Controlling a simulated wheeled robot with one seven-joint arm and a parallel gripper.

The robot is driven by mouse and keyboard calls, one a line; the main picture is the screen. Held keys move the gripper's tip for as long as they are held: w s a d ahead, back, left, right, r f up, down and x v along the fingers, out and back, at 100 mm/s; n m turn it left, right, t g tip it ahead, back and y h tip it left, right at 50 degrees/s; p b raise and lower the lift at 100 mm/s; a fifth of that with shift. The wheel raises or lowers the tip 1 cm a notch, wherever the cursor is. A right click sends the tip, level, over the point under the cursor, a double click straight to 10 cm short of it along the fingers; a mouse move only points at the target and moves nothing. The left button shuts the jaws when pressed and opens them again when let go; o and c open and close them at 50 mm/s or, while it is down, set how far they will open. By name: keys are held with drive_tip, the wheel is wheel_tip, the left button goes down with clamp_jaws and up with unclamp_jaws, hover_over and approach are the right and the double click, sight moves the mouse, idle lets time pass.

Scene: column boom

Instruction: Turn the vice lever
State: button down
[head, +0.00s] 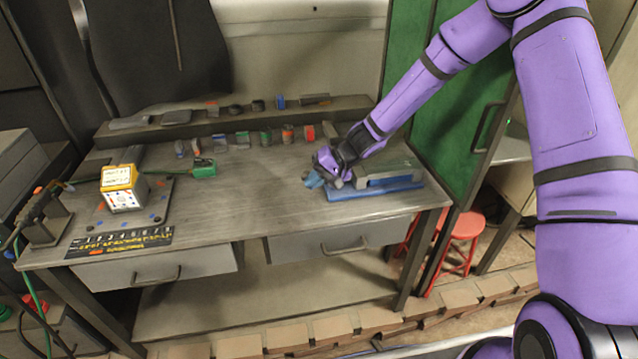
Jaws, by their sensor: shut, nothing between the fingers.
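A grey and blue vice (388,174) sits on a blue base at the right end of the workbench (255,205). My gripper (318,180) is at the left end of the vice, close to its blue jaw end. It is shut with nothing held. My gripper and wrist cover that end of the vice, so I cannot make out the lever or tell whether my fingers touch it. My purple arm reaches in from the right.
A yellow and white box (121,187) stands on a dark plate at the bench's left. Small coloured blocks (264,137) line the back. A soldering iron stand (47,218) is at the left edge. A green cabinet door (452,125) stands close behind my forearm. The bench middle is clear.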

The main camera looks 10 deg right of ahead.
drive_tip(key=shift+w+a, duration=0.25)
drive_tip(key=shift+w, duration=0.2)
drive_tip(key=shift+r, duration=0.1)
idle(0.4)
